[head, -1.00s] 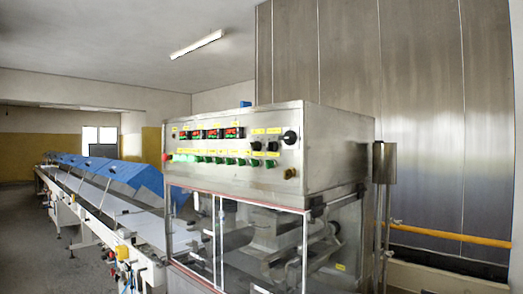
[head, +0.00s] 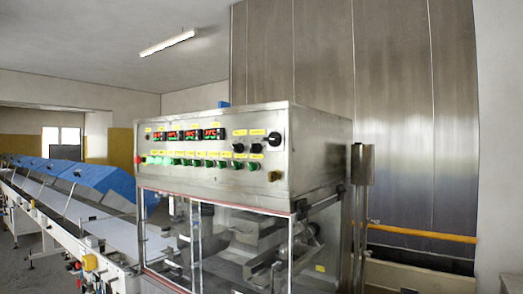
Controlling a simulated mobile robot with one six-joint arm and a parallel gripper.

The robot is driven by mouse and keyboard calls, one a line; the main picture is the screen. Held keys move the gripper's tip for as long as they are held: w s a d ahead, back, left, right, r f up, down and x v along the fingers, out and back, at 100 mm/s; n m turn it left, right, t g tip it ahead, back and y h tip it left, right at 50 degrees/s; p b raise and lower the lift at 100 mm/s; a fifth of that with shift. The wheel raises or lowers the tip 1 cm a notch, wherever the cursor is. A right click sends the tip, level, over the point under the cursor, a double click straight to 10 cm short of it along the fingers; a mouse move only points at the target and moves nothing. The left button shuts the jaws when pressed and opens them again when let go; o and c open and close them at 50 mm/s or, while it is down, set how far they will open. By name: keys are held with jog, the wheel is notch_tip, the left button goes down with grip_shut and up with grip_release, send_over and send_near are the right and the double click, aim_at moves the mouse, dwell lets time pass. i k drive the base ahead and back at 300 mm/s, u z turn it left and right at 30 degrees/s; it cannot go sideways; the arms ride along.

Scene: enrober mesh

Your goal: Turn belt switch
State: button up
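The control panel (head: 215,140) is the steel front of the enrober's upper box, in the middle of the head view. It carries several red and green digital displays (head: 192,134). Below them runs a row of green switches (head: 197,163). Black knobs sit at the right: two smaller ones (head: 239,148) and a large one (head: 275,139) at the upper corner. Yellow labels mark the controls, but their text is too small to read, so I cannot tell which is the belt switch. My gripper is not in view.
Clear panels (head: 225,245) enclose the machinery below the box. A long conveyor (head: 85,222) with blue covers (head: 100,182) runs back to the left. A steel post (head: 362,165) stands at the right, before a yellow pipe (head: 420,233) and a steel wall (head: 330,80). Floor shows at far left.

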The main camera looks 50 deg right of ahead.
aim_at(197, 163)
jog(key=z, duration=1.25)
jog(key=k, duration=0.95)
jog(key=i, duration=0.95)
jog(key=z, duration=0.05)
